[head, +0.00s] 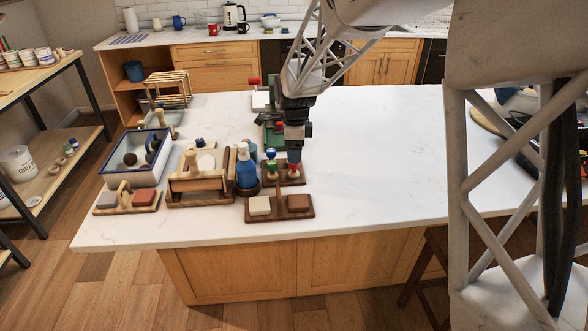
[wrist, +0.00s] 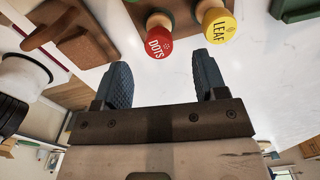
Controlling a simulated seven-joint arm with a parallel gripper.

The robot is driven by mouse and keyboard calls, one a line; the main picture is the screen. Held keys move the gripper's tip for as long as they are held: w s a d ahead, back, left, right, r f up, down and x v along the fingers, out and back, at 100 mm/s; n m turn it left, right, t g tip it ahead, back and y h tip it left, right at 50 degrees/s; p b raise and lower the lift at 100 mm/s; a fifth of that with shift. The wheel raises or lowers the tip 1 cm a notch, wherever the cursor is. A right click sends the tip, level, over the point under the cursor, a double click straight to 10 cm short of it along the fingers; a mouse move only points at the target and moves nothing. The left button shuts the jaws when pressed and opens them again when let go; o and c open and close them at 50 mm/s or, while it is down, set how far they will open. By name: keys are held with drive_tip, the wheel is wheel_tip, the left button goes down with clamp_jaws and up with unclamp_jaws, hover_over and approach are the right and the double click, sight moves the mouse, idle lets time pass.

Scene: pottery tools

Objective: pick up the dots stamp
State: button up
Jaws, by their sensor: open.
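The dots stamp (wrist: 158,42) has a red top lettered "DOTS" in the wrist view. It stands in a wooden stamp rack (head: 296,181), and its red part (head: 294,168) shows in the head view just under my gripper (head: 294,146). My gripper (wrist: 164,72) is open and empty in the wrist view. The dots stamp lies just beyond the fingertips, roughly in line with the gap between them, and is not between the finger pads. The yellow leaf stamp (wrist: 218,26) stands to its right. The lower part of the dots stamp is hidden.
A wooden tray with a cream and a brown block (head: 260,205) lies in front of the rack. A blue spray bottle (head: 246,168) stands left of it. A wooden press (head: 200,184) and a blue-rimmed tub (head: 133,178) are further left. The countertop to the right (head: 380,160) is clear.

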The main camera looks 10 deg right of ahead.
sight(294, 169)
drive_tip(key=shift+f, duration=1.05)
drive_tip(key=shift+f, duration=0.1)
drive_tip(key=shift+a+f, duration=0.1)
drive_tip(key=shift+f, duration=2.4)
drive_tip(key=shift+c, duration=0.5)
drive_tip(key=c, duration=0.9)
